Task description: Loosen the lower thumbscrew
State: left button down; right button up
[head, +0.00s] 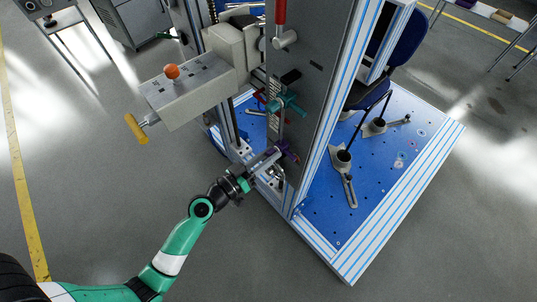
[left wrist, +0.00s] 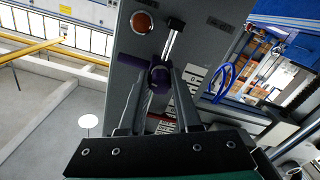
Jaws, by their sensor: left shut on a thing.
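The lower thumbscrew (head: 290,150) is purple and sits low on the edge of the grey upright panel. My left gripper (head: 277,152) reaches it from the lower left and is shut on it. In the left wrist view the purple thumbscrew (left wrist: 159,79) shows between the two fingertips (left wrist: 160,82), which partly cover it. A teal thumbscrew (head: 288,104) sits above it on the same panel and is apart from my gripper. My right gripper is in neither view.
The grey panel (head: 312,100) stands on a blue perforated base (head: 340,215) inside an aluminium frame. A grey box with an orange knob (head: 172,71) and a yellow handle (head: 136,128) juts out above my left arm. A dark blue chair (head: 405,40) stands behind the panel.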

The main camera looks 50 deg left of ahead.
pick_arm(q)
jog(key=n, duration=0.4)
jog(key=shift+r+n, duration=0.1)
jog(key=shift+n, duration=0.3)
jog(key=n+p, duration=0.1)
jog(key=n, duration=0.4)
jog(key=n+p, duration=0.1)
jog(key=n, duration=0.4)
jog(key=shift+r+n+p, duration=0.1)
jog(key=shift+n+p, duration=0.25)
jog(key=shift+n, duration=0.05)
jog(key=n+p, duration=0.1)
jog(key=n, duration=0.3)
jog(key=shift+n, duration=0.3)
jog(key=c, duration=0.6)
grip_release()
jog(key=shift+s, duration=0.1)
